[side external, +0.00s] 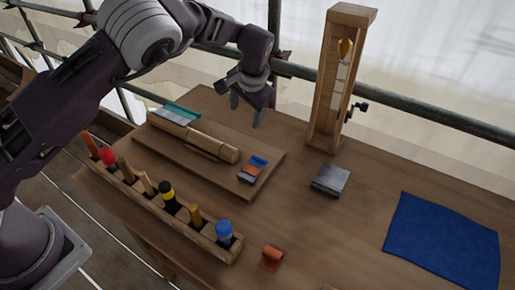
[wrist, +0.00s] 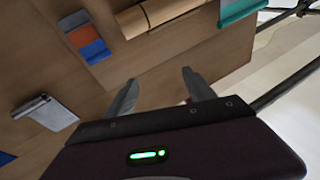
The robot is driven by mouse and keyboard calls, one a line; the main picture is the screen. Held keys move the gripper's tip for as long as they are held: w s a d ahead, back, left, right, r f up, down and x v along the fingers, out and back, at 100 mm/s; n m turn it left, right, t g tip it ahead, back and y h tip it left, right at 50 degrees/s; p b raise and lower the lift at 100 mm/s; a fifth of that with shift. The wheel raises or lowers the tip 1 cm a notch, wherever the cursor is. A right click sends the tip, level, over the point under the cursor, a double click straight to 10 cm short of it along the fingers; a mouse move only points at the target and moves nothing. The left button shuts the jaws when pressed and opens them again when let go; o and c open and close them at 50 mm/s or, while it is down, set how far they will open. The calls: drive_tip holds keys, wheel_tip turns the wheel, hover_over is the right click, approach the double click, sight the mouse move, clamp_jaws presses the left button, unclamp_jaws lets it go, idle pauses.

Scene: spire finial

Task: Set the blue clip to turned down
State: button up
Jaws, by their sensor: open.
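A small piece banded blue, orange and grey (side external: 258,162) lies on the right end of the raised wooden board. It also shows at the upper left of the wrist view (wrist: 97,50). Its blue part is the only blue clip-like thing I see, and I cannot tell which way it is turned. My gripper (side external: 246,110) hangs above the back of the workbench, beyond the board, with its fingers pointing down. In the wrist view its fingers (wrist: 160,92) are spread apart with nothing between them. The gripper is clear of the banded piece.
A wooden roll (side external: 210,145) and a teal-edged piece (side external: 183,111) share the board. A tool rack (side external: 150,205) runs along the front. A grey metal plate (side external: 330,180), orange piece (side external: 271,257), tall wooden frame (side external: 318,115) and blue cloth (side external: 440,240) stand or lie right.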

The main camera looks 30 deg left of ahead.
sight(258, 162)
drive_tip(key=s+d+f+g+h, duration=0.1)
drive_tip(key=d, duration=0.1)
drive_tip(key=s+d+n+g+h, duration=0.1)
drive_tip(key=s+d, duration=0.1)
drive_tip(key=s+d+f+h, duration=0.1)
drive_tip(key=s+d, duration=0.1)
drive_tip(key=shift+s+d+f+n+g, duration=0.1)
drive_tip(key=shift+d+f+n+g, duration=0.25)
drive_tip(key=shift+d+n+g, duration=0.05)
wheel_tip(258, 162, down, 6)
drive_tip(key=shift+f, duration=0.15)
drive_tip(key=shift+c, duration=0.2)
clamp_jaws()
drive_tip(key=shift+w+f+g, duration=0.25)
drive_tip(key=shift+g, duration=0.35)
drive_tip(key=shift+o, duration=0.2)
unclamp_jaws()
